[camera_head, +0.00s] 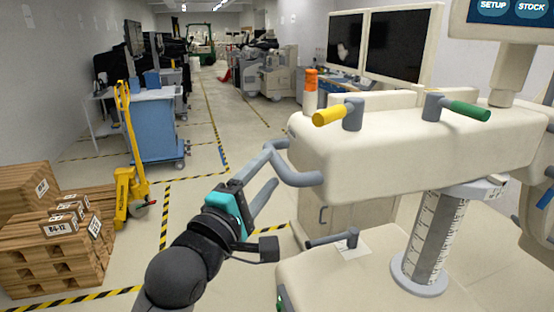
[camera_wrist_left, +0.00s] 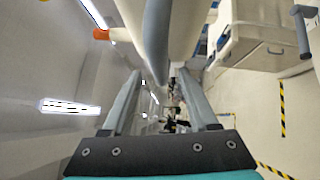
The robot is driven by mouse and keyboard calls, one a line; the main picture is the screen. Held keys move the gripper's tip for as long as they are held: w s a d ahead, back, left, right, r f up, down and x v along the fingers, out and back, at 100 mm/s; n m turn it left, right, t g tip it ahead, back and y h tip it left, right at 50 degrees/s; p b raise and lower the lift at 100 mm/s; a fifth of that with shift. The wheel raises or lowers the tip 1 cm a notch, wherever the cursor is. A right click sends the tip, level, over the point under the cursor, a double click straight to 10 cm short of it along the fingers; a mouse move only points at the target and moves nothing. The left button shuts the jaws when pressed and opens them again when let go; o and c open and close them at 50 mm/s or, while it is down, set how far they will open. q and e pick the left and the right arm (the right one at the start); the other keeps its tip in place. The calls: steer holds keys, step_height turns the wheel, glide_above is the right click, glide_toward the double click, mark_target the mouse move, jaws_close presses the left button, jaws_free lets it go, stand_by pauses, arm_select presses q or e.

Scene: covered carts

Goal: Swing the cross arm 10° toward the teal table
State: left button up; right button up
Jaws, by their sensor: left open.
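The cross arm (camera_head: 400,148) is a thick cream beam on a column (camera_head: 437,235) marked with a scale. It carries a yellow-ended lever (camera_head: 329,115), a green-ended lever (camera_head: 468,110) and a bent grey handle (camera_head: 298,178) at its left end. My left gripper (camera_head: 268,168) is open at this handle. In the left wrist view a grey bar (camera_wrist_left: 157,40) shows between the two spread fingers of the gripper (camera_wrist_left: 160,85); I cannot tell whether they touch it. I see no table that is clearly teal. My right gripper is not in view.
A blue-sided table (camera_head: 157,130) stands at the back left, beside a yellow pallet jack (camera_head: 130,160). Two dark monitors (camera_head: 400,45) stand behind the arm. The aisle (camera_head: 230,110) runs clear down the middle.

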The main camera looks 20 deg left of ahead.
mark_target(277, 161)
arm_select(q)
steer(key=shift+x, duration=2.3)
jaws_close()
